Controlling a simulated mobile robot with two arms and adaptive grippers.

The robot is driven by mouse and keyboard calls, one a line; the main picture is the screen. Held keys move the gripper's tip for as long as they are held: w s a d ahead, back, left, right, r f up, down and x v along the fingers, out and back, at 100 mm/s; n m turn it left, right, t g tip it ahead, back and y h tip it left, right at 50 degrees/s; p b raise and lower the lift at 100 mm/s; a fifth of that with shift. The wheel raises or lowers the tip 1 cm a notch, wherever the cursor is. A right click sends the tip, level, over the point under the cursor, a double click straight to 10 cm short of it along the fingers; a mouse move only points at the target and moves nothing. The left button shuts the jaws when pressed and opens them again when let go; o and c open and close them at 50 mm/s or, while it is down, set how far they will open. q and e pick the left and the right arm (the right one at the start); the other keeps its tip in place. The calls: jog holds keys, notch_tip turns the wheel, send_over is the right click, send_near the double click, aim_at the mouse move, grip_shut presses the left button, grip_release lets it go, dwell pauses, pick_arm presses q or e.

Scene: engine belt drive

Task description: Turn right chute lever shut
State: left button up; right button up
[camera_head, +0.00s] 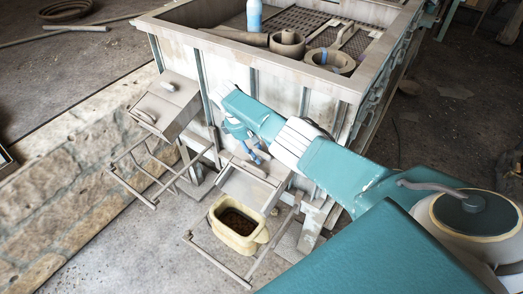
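The right chute (246,186) juts from the front of a large pale bin (290,85). A cream tub (237,239) with dark contents stands below its mouth, on a rail frame. My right arm reaches in from the lower right across the bin's front. My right gripper (252,155) points down just above the right chute, close to the bin wall. Its fingers are small here, and I cannot tell whether they are open or shut. The right chute's lever is not clearly visible; the gripper and arm may cover it. My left gripper is out of view.
The left chute (166,106) sticks out beside the right one, above another rail frame (143,172). A stone strip (60,185) and bare floor lie to the left.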

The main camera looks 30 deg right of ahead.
jog(key=v, duration=1.2)
jog(key=shift+a, duration=0.1)
